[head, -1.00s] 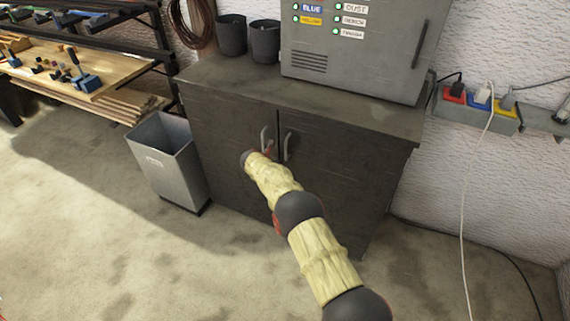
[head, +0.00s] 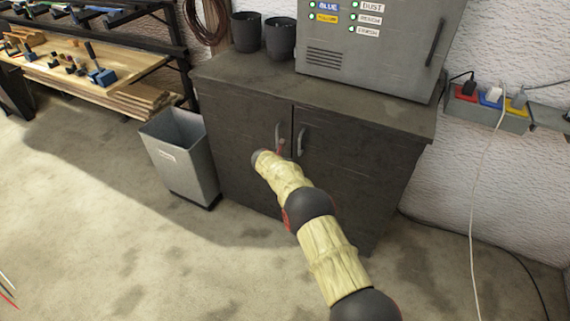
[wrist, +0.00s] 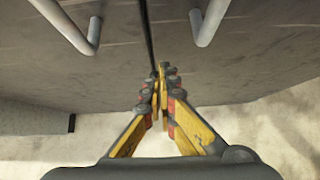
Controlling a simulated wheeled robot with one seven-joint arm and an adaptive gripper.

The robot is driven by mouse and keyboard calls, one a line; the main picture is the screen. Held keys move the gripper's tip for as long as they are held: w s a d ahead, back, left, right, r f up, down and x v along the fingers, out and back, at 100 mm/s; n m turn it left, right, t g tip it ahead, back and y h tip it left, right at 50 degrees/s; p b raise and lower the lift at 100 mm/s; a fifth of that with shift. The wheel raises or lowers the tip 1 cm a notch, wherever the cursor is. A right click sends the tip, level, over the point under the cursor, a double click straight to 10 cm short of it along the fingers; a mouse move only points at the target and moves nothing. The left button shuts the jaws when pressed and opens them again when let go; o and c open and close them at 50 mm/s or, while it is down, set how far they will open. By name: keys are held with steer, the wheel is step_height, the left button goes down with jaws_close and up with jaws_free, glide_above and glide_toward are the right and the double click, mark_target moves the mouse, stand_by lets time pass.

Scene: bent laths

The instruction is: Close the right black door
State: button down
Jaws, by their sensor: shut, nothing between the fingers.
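The right black door (head: 355,180) of the dark cabinet looks flush or nearly flush with the left door (head: 240,150). Its grey handle (head: 301,142) is beside the middle seam and also shows in the wrist view (wrist: 208,22). The left door's handle (head: 278,138) is across the seam. A dark narrow line runs between the doors in the wrist view; I cannot tell if the right door stands slightly ajar. My gripper (wrist: 160,85) is shut and empty, its fingertips at the seam, below the handles. Contact with a door cannot be told. My arm hides part of the right door.
A grey control box (head: 375,45) and two dark pots (head: 262,36) stand on the cabinet top (head: 235,80). A metal bin (head: 180,160) stands left of the cabinet. A power strip with a white cable (head: 478,160) is at right. The floor in front is clear.

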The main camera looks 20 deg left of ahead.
steer(key=p+v, duration=0.3)
steer(key=v, duration=0.7)
steer(key=shift+s+f, duration=0.2)
steer(key=shift+s, duration=0.15)
